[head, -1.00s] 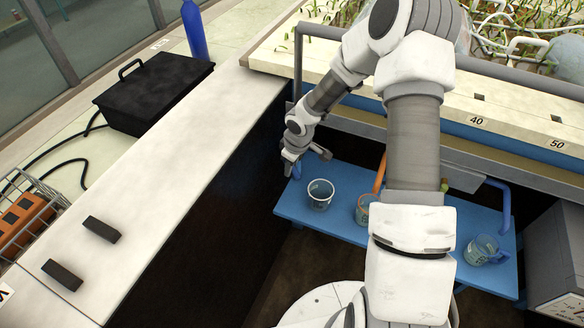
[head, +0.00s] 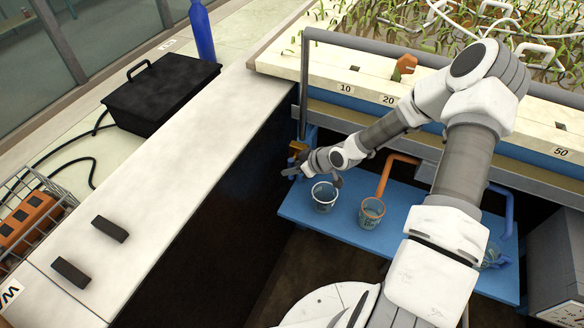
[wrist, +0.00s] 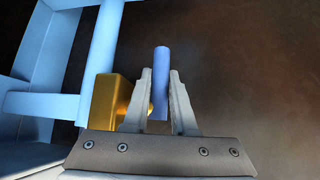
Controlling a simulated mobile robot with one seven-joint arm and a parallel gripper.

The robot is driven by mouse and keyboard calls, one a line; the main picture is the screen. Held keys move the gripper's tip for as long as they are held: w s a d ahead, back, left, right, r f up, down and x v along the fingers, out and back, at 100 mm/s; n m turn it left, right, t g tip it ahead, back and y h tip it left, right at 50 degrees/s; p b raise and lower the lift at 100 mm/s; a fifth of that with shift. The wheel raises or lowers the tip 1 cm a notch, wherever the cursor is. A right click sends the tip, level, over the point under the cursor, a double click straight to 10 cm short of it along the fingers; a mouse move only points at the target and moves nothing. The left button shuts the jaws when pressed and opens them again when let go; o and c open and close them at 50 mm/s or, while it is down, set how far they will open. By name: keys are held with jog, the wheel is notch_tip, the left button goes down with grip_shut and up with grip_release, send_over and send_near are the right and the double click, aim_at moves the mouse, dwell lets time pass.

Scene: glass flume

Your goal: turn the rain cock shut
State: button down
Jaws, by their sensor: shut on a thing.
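The rain cock appears as a brass body (wrist: 112,100) left of my fingers in the wrist view, with a blue lever (wrist: 161,75) beside it. The brass also shows small in the head view (head: 297,147), by the left end of the bench. My gripper (wrist: 160,100) is shut on the blue lever, with one finger on each side and the lever's end standing out beyond the fingertips. In the head view my gripper (head: 289,172) is just below the brass, to the left of a clear cup. The lever is too small there to read its angle.
A blue shelf (head: 400,235) below holds a clear cup (head: 324,197) and an orange-rimmed cup (head: 371,212) under an orange pipe (head: 386,175). A third cup is partly hidden by my arm. A white-topped wall (head: 180,185) stands close on the left.

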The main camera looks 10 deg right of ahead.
dwell(0.3)
jog(key=c, duration=1)
grip_release()
jog(key=p+v, duration=0.6)
jog(key=v, duration=1.1)
jog(key=shift+s, duration=0.15)
jog(key=shift+d, duration=0.1)
